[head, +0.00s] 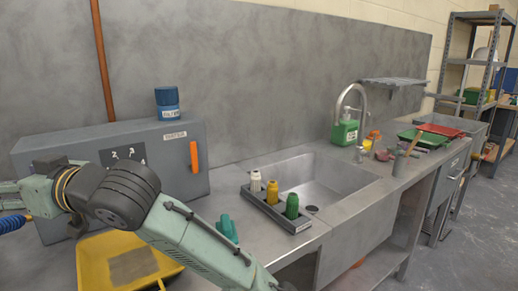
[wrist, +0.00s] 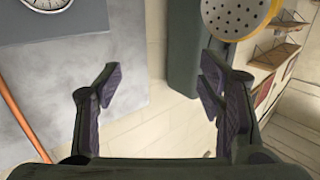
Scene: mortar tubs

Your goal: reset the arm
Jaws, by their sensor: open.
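My gripper (wrist: 158,90) shows in the wrist view with its two dark fingers spread wide and nothing between them. Beyond the fingers are a pale block wall and a grey panel. In the head view my green arm crosses the lower left, in front of a grey box and a yellow tub. The gripper itself is out of the head view.
A grey box (head: 185,152) carries a blue container (head: 167,103). A yellow tub (head: 95,262) lies in front. A tray (head: 297,222) holds three bottles by the sink (head: 345,192). A yellow-rimmed strainer (wrist: 236,16) and clock (wrist: 47,3) show above the gripper.

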